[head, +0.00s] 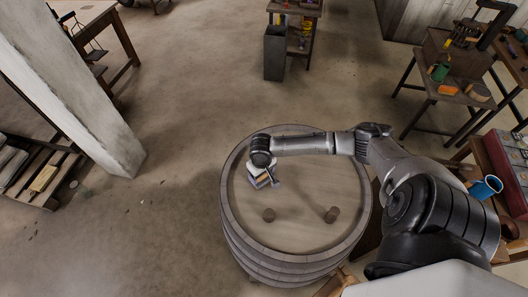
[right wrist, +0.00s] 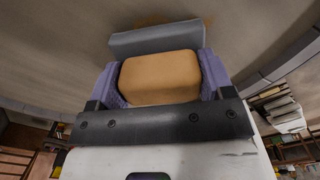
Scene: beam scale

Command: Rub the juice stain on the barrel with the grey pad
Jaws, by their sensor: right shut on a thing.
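The barrel (head: 305,185) stands upright, with a flat pale top inside a raised rim. My right gripper (head: 265,180) is over the left part of its top. In the right wrist view its purple-lined fingers (right wrist: 160,82) are shut on a tan block. The grey pad (right wrist: 156,38) lies across the far end of this block, at or close to the barrel top; I cannot tell if it touches. A brownish patch, the likely juice stain (right wrist: 178,20), shows just beyond the pad. The stain cannot be made out in the head view. My left gripper is not in view.
A blue mug (head: 486,188) is on a bench at right. A pale post (head: 85,100) stands at left. The floor behind the barrel is open.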

